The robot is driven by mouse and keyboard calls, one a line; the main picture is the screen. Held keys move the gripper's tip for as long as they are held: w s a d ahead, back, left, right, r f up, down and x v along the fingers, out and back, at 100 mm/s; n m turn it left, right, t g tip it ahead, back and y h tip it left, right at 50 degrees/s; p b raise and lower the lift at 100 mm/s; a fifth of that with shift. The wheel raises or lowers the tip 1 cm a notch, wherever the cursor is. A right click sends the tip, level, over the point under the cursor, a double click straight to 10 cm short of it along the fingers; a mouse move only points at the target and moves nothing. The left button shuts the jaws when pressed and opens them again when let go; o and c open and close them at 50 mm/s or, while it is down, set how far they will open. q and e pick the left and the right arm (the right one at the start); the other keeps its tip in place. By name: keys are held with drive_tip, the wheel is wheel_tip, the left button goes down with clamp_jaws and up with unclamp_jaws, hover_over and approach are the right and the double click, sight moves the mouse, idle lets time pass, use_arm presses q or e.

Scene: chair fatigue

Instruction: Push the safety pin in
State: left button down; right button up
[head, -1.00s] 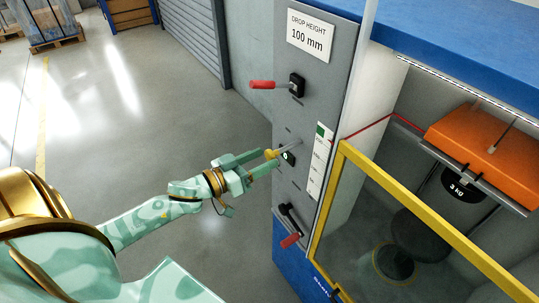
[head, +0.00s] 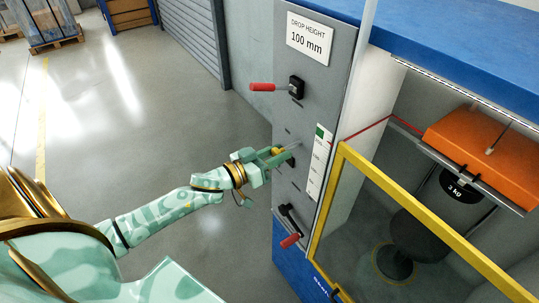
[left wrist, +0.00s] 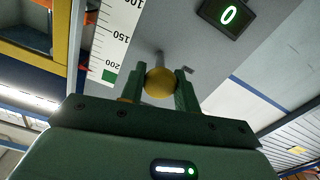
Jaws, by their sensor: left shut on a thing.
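The safety pin has a yellow ball knob (left wrist: 160,83) and a thin grey shaft; it sits at the middle of the grey machine panel (head: 309,95). My left gripper (head: 284,153) is at the panel with its fingers closed around the knob. In the left wrist view the knob lies between the two green fingertips (left wrist: 160,88), and the shaft runs from it toward the panel. In the head view the fingers mostly hide the knob. How deep the shaft sits is hard to tell. My right gripper is not in view.
A red-handled lever (head: 262,87) sticks out above the pin, and another red-handled lever (head: 290,240) is below it. A yellow-framed guard (head: 420,215) stands to the right, before an orange weight carriage (head: 485,150). Open floor (head: 150,110) lies left.

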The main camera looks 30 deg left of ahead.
use_arm(q)
drive_tip(key=shift+w+d+r, duration=0.15)
drive_tip(key=shift+w+d, duration=0.05)
drive_tip(key=shift+w, duration=0.45)
drive_tip(key=shift+w+d, duration=0.15)
drive_tip(key=shift+w, duration=0.1)
drive_tip(key=c, duration=1)
unclamp_jaws()
drive_tip(key=shift+c, duration=0.2)
drive_tip(key=shift+s, duration=0.1)
drive_tip(key=v, duration=1.6)
drive_tip(key=shift+s, duration=0.1)
